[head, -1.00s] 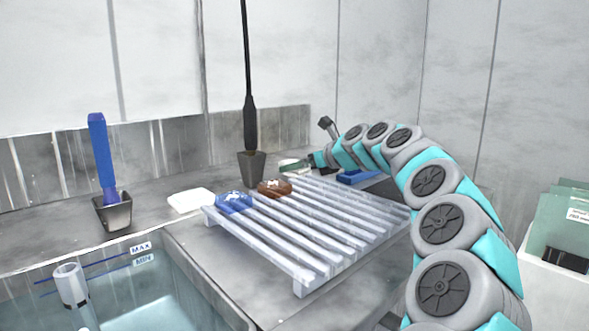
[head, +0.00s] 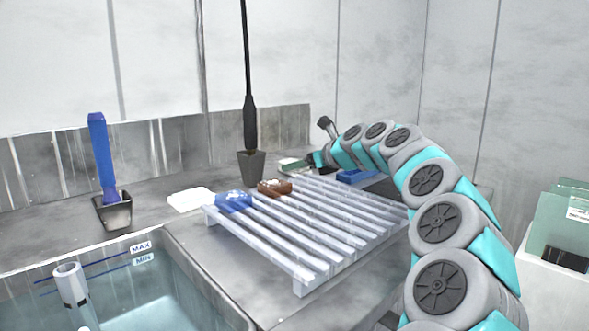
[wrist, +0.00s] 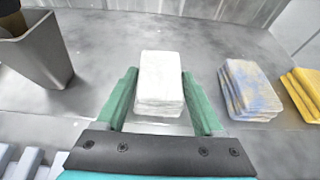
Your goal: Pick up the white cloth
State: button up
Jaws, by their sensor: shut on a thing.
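The white cloth (wrist: 162,72) is a folded, layered block in the middle of the wrist view. My gripper (wrist: 159,77) has its two green fingers along the cloth's left and right sides and is shut on it. The cloth's far part sticks out beyond the fingertips. In the head view my gripper (head: 294,163) is low over the counter behind the slatted rack, and the cloth is mostly hidden there. I cannot tell whether the cloth touches the counter.
A blue-stained folded cloth (wrist: 249,90) and a yellow one (wrist: 304,88) lie to the right. A grey holder (wrist: 36,52) stands close on the left. The slatted rack (head: 318,232) bears a blue and a brown block. A water tank (head: 208,290) is at front left.

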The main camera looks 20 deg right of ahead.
jog(key=shift+c, duration=1)
